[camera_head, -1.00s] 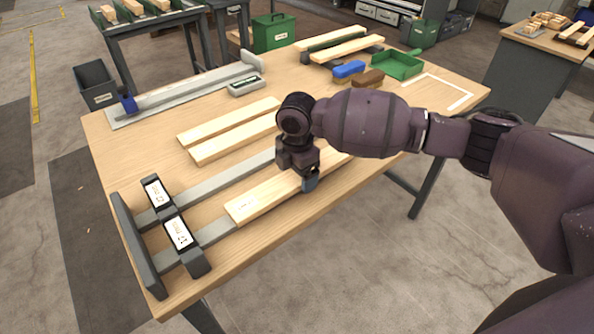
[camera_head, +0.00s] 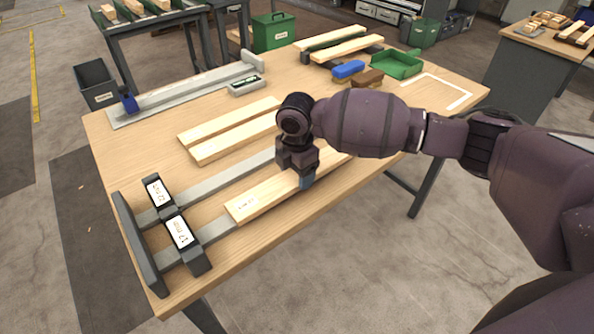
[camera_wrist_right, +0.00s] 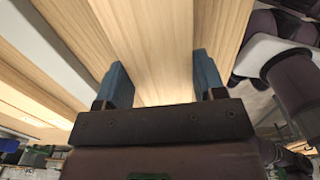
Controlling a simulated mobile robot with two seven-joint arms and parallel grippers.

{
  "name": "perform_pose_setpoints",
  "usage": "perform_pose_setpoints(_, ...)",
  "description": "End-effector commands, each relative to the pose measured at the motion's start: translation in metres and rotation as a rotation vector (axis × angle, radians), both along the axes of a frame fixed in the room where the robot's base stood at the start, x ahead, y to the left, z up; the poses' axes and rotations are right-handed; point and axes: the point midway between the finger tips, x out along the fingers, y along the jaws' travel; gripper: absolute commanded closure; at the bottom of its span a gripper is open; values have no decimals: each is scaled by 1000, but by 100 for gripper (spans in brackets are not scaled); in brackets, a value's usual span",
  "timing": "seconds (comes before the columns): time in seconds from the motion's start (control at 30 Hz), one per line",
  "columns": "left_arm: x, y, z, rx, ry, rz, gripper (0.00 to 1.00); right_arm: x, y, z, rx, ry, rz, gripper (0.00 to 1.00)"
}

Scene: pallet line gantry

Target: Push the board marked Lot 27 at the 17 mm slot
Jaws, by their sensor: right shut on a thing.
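A pale wooden board (camera_head: 258,197) lies on a grey rail near the table's front edge. The small label on its left end is too blurred to read. That end is a short way right of the dark block labelled 17 mm (camera_head: 182,236), apart from it. Behind it stands a similar labelled block (camera_head: 158,191) on a second rail. My right gripper (camera_head: 307,180) is shut on the board, partway along its length. In the right wrist view, its blue fingers (camera_wrist_right: 162,84) stand on both sides of the wood. My left gripper is not in view.
Two loose boards (camera_head: 230,130) lie behind the held one. A long grey fixture (camera_head: 185,97), a grey box (camera_head: 246,86), a blue brush (camera_head: 348,69), a brown block (camera_head: 368,79) and a green dustpan (camera_head: 398,66) are farther back. A dark end plate (camera_head: 138,245) closes the rails.

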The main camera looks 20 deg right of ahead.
Motion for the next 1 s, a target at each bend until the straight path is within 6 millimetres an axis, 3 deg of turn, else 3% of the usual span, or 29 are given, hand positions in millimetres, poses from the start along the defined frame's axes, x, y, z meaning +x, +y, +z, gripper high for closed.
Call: perform_pose_setpoints(1.0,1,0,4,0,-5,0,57,-5,10,-3,-1,6,2,65)
